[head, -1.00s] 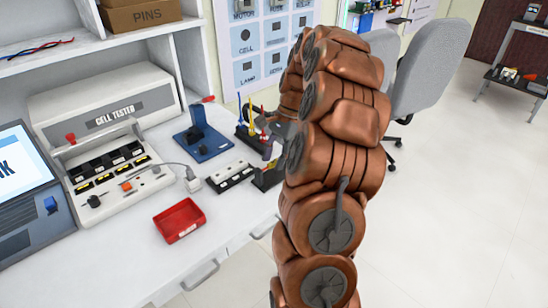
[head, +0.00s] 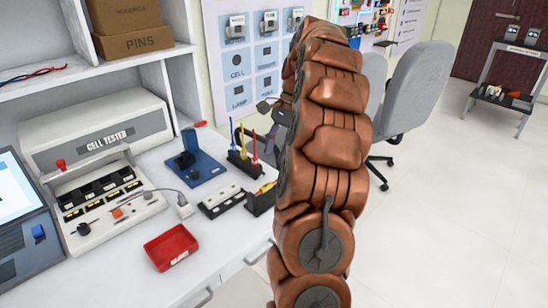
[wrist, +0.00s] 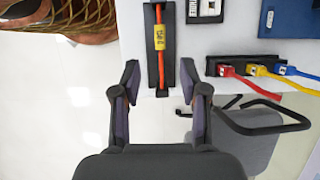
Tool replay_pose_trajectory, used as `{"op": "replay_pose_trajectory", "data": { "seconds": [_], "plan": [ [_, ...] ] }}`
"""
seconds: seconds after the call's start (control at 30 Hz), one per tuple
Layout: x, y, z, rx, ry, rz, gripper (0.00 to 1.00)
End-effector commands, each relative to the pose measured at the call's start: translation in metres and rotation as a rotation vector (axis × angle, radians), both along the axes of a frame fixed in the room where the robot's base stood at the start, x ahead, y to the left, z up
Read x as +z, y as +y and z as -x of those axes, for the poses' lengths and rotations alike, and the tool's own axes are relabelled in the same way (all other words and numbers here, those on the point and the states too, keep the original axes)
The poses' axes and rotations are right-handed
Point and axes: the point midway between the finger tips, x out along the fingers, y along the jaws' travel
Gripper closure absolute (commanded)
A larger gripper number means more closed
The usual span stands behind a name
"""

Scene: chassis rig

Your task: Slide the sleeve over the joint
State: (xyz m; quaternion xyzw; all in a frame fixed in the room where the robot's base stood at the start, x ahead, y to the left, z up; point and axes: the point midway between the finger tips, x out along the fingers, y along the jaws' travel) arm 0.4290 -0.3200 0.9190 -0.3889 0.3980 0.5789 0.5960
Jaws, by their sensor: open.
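A yellow sleeve (wrist: 159,37) with dark print sits around an orange-red wire (wrist: 160,68). The wire lies lengthwise along a black holder (wrist: 171,22) at the bench edge in the wrist view. The black holder (head: 262,199) also shows beside my arm in the head view. I cannot make out the joint. My gripper (wrist: 160,82) is open and empty, its two fingers apart on either side of the holder's near end in the picture. In the head view my gripper (head: 268,124) is above the bench edge, partly hidden by my arm.
A black rack (wrist: 218,68) with red, yellow and blue leads stands right of the holder. A white strip block (head: 222,202), blue stand (head: 203,170), red tray (head: 171,247) and cell tester (head: 105,195) are on the bench.

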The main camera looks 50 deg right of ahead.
Motion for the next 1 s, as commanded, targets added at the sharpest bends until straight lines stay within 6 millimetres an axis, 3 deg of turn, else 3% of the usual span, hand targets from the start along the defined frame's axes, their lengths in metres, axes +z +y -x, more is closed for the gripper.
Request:
{"op": "replay_pose_trajectory", "data": {
  "seconds": [0.4, 1.0],
  "plan": [
    [0.016, -0.007, 0.000, -0.001, 0.000, 0.002, 0.56],
    [0.018, -0.007, 0.000, 0.006, 0.002, -0.003, 0.56]
  ]
}}
